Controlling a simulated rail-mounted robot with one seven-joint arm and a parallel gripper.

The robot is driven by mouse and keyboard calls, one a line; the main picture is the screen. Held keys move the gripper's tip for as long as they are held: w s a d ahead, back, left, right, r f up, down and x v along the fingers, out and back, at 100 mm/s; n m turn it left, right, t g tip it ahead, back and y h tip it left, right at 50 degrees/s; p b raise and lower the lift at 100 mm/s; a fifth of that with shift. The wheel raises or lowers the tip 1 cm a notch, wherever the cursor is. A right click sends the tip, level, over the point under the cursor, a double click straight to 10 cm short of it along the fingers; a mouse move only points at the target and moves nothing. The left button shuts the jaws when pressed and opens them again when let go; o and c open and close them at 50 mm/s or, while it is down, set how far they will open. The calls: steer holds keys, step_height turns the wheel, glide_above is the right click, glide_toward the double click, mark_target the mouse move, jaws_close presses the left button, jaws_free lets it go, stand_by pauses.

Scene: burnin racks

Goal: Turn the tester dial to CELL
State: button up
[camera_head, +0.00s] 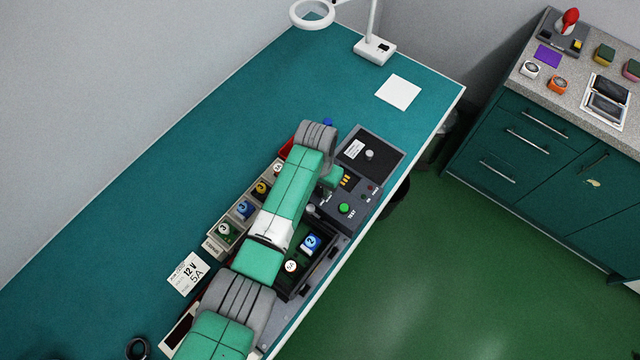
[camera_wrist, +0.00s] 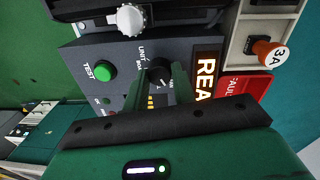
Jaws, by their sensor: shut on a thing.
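The tester (camera_wrist: 115,60) is a dark grey box with a round green TEST button (camera_wrist: 103,70) and a black dial (camera_wrist: 159,70). White lettering beside the dial reads UNIT; the other dial labels are small or partly covered, and I cannot tell where the pointer stands. My gripper (camera_wrist: 158,82) is shut on the dial, one finger on each side of it. In the head view the tester (camera_head: 371,187) sits at the bench's right edge; my arm hides the dial, and part of my gripper (camera_head: 332,178) shows beside it.
A white knob (camera_wrist: 131,19) stands close to the dial. A lit sign (camera_wrist: 207,72) and a red FAULT bin (camera_wrist: 243,90) lie right of it. Numbered cells stand in a grey rack (camera_head: 212,246) left of my arm. The bench's far part (camera_head: 330,80) is mostly clear.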

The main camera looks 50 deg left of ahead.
steer(key=m, duration=0.3)
steer(key=shift+p, duration=0.4)
steer(key=shift+m, duration=2.1)
steer(key=o, duration=1)
steer(key=r, duration=0.4)
steer(key=r+p, duration=0.1)
steer(key=r, duration=0.2)
steer(key=shift+w+a+r, duration=0.15)
steer(key=shift+a+r, duration=0.05)
steer(key=shift+r, duration=0.2)
